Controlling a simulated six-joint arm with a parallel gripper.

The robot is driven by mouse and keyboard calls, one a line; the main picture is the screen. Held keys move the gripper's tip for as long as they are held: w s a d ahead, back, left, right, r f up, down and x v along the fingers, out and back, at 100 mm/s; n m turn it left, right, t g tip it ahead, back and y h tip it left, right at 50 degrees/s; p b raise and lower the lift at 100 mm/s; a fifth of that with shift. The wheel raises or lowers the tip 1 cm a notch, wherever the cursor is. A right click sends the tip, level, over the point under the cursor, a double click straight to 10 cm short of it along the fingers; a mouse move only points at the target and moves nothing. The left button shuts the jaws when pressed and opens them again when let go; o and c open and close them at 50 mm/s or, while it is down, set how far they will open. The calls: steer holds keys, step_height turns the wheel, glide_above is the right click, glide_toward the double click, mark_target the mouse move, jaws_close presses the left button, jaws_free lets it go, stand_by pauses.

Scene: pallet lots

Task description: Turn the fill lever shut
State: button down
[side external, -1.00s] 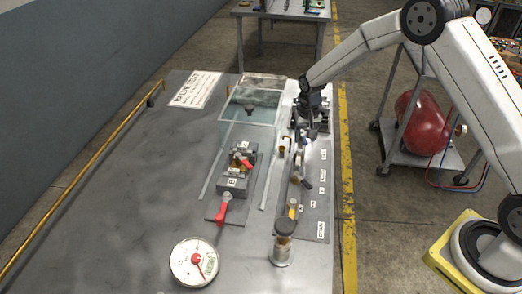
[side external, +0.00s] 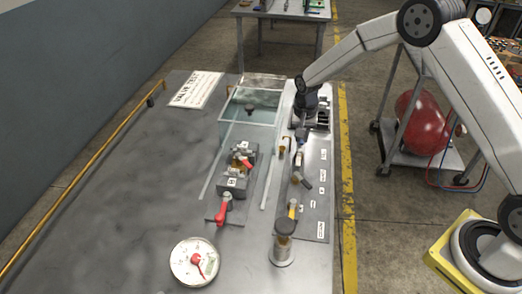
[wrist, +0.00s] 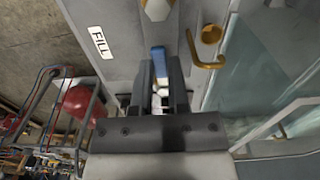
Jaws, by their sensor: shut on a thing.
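The fill lever (wrist: 158,60) shows in the wrist view as a blue handle between my fingers, beside the FILL label (wrist: 100,42). My gripper (wrist: 160,72) is shut on this lever. In the side external view my gripper (side external: 301,141) is low over the far part of the labelled valve panel (side external: 318,190). The lever is mostly hidden by the gripper there, and its exact angle is hard to tell.
A brass hook-shaped spout (wrist: 205,55) is close beside the gripper. A water tank (side external: 240,135) stands left of the panel. Nearer are a grey clamped block (side external: 237,170) with red levers, a dial gauge (side external: 194,262) and a glass cylinder (side external: 282,250).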

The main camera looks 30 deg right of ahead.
steer(key=shift+w+a+m, duration=0.1)
steer(key=shift+w+m, duration=0.05)
steer(key=shift+m, duration=0.25)
steer(key=c, duration=0.6)
jaws_free()
steer(key=shift+n, duration=0.3)
steer(key=shift+s+d+n, duration=0.25)
steer(key=shift+n, duration=0.4)
steer(key=shift+s+d+n, duration=0.2)
steer(key=shift+n, duration=0.45)
step_height(320, 180, up, 8)
steer(key=shift+s+a+r+n+t, duration=0.5)
steer(key=shift+s+n, duration=0.5)
steer(key=shift+s, duration=2.85)
steer(key=shift+s+a+r+n+t, duration=0.45)
steer(key=shift+s+n, duration=0.55)
steer(key=shift+s, duration=2.8)
steer(key=shift+s+a+r+n+t, duration=0.5)
steer(key=shift+s+n, duration=0.5)
steer(key=shift+s, duration=2.85)
